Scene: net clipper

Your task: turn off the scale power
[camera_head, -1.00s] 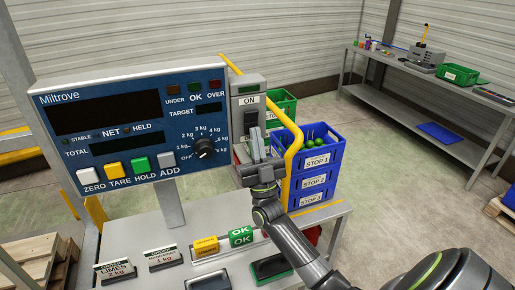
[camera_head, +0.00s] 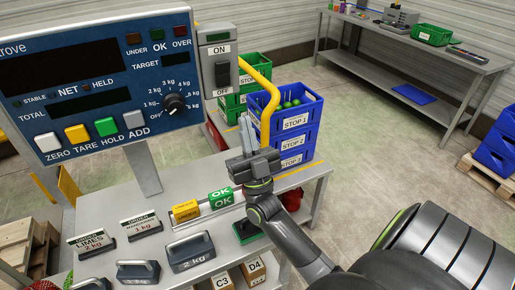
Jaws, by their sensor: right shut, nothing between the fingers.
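The scale's blue panel (camera_head: 60,90) is at the upper left, with dark displays, a row of buttons and a black dial knob (camera_head: 174,104) ringed by kg marks and OFF. Beside it stands a grey switch box (camera_head: 217,50) labelled ON above and OFF below. Its black switch lever (camera_head: 222,74) sits between the labels; I cannot tell its setting for sure. My right gripper (camera_head: 246,131) is shut and empty, pointing up, below and right of the switch box and apart from it. My left gripper is out of view.
A yellow post (camera_head: 262,88) and stacked blue crates (camera_head: 297,122) stand right behind my gripper.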

